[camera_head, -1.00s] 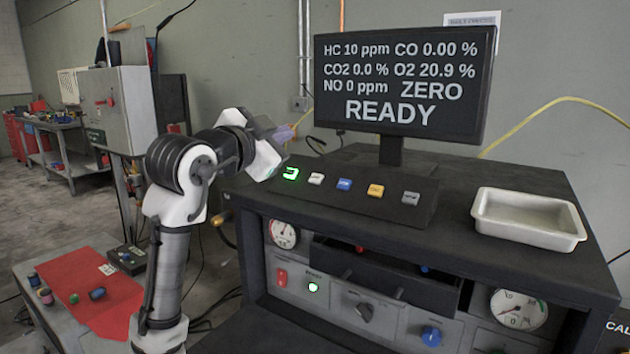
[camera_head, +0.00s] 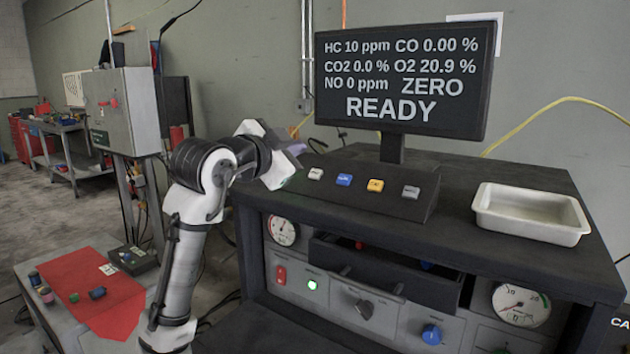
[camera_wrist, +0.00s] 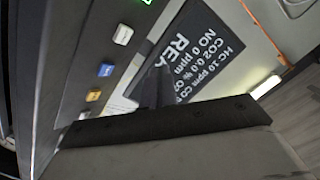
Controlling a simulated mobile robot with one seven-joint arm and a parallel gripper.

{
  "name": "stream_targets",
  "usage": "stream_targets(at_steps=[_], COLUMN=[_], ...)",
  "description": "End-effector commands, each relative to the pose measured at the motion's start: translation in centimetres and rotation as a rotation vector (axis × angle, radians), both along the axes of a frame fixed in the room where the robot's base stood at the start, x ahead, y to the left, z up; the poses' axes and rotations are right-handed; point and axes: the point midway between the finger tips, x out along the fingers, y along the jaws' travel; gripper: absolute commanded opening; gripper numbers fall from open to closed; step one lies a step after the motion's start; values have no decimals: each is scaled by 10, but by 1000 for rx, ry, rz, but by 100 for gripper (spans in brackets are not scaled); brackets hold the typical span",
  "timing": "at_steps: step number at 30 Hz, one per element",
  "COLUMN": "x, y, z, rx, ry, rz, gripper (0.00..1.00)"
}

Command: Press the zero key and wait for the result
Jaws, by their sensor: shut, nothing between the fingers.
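The key panel slopes in front of the monitor. In the head view a white key (camera_head: 315,173), a blue key (camera_head: 344,180), a yellow key (camera_head: 376,185) and a grey key (camera_head: 411,192) show; their labels are too small to read. The monitor (camera_head: 398,82) reads gas values and "ZERO READY".
A red mat (camera_head: 85,290) with small parts lies on a low table at left.

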Motion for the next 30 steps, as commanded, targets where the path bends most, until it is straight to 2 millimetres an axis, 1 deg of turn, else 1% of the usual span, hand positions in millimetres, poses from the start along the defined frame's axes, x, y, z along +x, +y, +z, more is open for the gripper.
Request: stream_targets(at_steps=[1, 3, 12, 17, 30], x=[4, 9, 25, 27, 27], y=[-3, -7, -18, -20, -20], z=[-11, -18, -37, -40, -40], rx=[1, -1, -1, 0, 0], ry=[1, 1, 1, 0, 0], rz=[0, -1, -1, 0, 0], gripper=[0, 0, 0, 0, 0])
